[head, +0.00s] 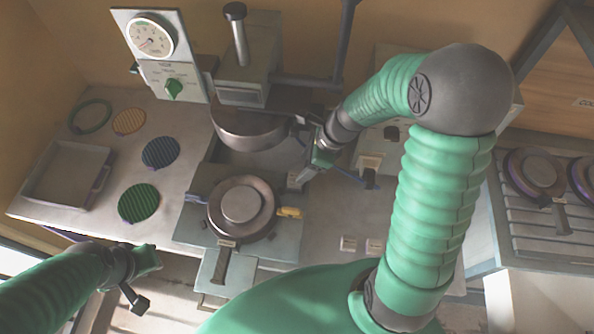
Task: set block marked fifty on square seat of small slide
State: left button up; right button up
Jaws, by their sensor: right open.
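Two small pale blocks lie side by side on the bench in front of the right part of the press: a left one (348,243) and a right one (374,246). Their markings are too small to read, so I cannot tell which is marked fifty. A small pale fixture (370,161), which looks like the small slide, stands behind them, partly hidden by my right arm. My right gripper (309,165) is open, beside the press bowl and left of that fixture, with no block seen in it. My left gripper (146,279) is at the lower left, off the bench front; its jaw state is unclear.
The press has a round plate (241,201) on its front bed and a bowl-shaped head (250,129) above. A gauge panel (160,50) stands behind. Several ribbed discs, including a green one (139,203), and an empty tray (67,174) lie left. A plate rack (545,225) is right.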

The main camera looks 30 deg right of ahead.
jog(key=s+a+r+n+h, duration=0.1)
jog(key=s+n, duration=0.3)
jog(key=n, duration=0.8)
jog(key=s+a+r+n+h, duration=0.2)
jog(key=s+a+n, duration=0.1)
jog(key=n, duration=1)
jog(key=shift+s+r+h, duration=0.15)
jog(key=shift+s+h, duration=0.15)
jog(key=shift+s, duration=0.25)
jog(key=shift+s+a, duration=0.1)
jog(key=shift+a, duration=0.05)
